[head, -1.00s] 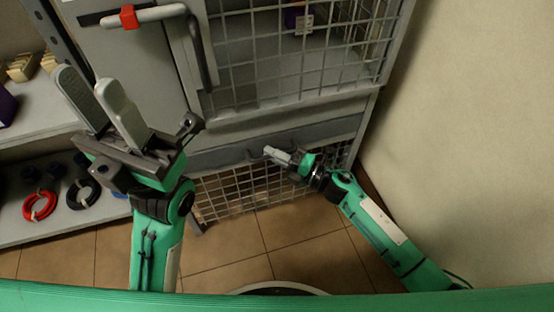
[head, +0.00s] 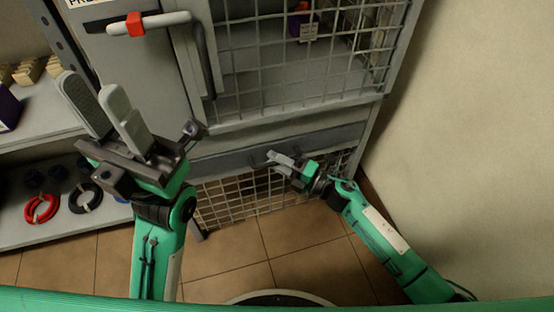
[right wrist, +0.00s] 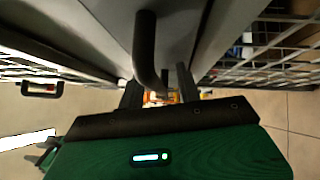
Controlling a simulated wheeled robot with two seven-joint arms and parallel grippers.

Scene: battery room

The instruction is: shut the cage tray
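The cage tray (head: 225,162) is a grey drawer front across the cage, between the upper mesh door and the lower mesh. How far out it stands is hard to tell. Its dark bar handle (right wrist: 147,50) runs down the right wrist view and bends near my right gripper (right wrist: 160,93). That gripper's fingers are apart, with the handle's bent end between or just in front of them. In the head view my right gripper (head: 280,162) is at the tray front. My left gripper (head: 105,107) is open and empty, left of the tray and pointing up.
The upper mesh door (head: 290,60) and a grey cabinet panel with a red-marked handle (head: 135,25) are above. A shelf with red (head: 40,208) and black cable coils stands left. A bare wall (head: 480,130) is close on the right. Tiled floor lies below.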

